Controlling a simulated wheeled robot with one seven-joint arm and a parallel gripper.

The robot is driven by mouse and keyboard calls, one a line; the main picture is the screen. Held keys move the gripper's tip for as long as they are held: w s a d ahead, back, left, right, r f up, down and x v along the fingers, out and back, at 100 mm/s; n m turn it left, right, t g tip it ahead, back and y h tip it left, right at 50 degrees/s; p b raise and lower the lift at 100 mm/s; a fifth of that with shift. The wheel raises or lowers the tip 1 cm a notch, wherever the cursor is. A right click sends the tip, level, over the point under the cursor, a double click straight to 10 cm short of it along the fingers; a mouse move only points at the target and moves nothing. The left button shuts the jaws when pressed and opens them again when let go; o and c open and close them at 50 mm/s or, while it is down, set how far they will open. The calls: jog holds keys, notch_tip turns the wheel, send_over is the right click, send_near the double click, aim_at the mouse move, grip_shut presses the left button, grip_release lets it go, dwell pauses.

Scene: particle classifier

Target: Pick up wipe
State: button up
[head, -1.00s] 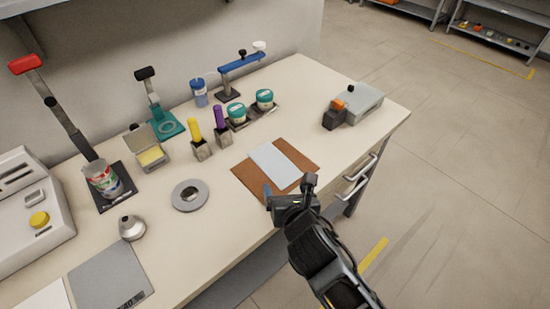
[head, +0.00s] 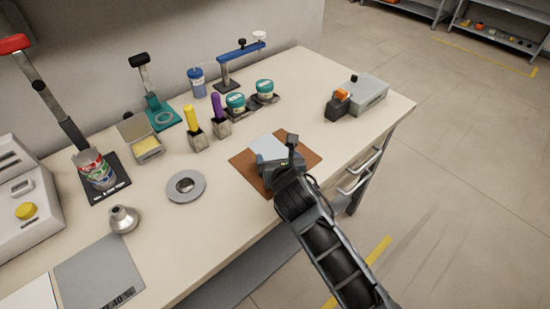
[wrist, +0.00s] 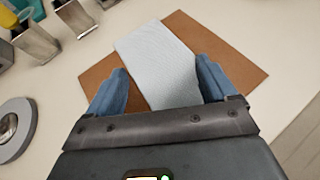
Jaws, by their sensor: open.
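The wipe is a pale grey-white rectangular sheet (wrist: 160,60) lying flat on a brown mat (wrist: 230,68) on the bench. In the head view, the wipe (head: 268,148) is partly hidden behind my gripper, with the brown mat (head: 306,160) around it. My gripper (wrist: 158,82) is open, with one blue finger on each side of the wipe's near part in the wrist view. The fingers appear empty. In the head view my gripper (head: 272,172) is over the front part of the mat. I cannot tell how high the fingertips are above it.
A grey ring (head: 185,187) lies left of the mat. Yellow (head: 192,121) and purple-handled (head: 217,108) tools stand in holders behind it. Teal-lidded jars (head: 265,88) stand at the back. A grey and orange dispenser (head: 357,97) is at the right. Bench right of the mat is clear.

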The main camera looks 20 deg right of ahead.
jog(key=shift+w+d+f, duration=0.1)
jog(key=shift+w+f, duration=0.1)
jog(key=shift+w, duration=0.2)
jog(key=shift+f, duration=0.1)
jog(key=c, duration=1.5)
jog(key=shift+r, duration=0.25)
grip_shut()
notch_tip(320, 180, up, 12)
jog(key=p, duration=0.5)
jog(key=shift+f, duration=0.15)
notch_tip(320, 180, up, 9)
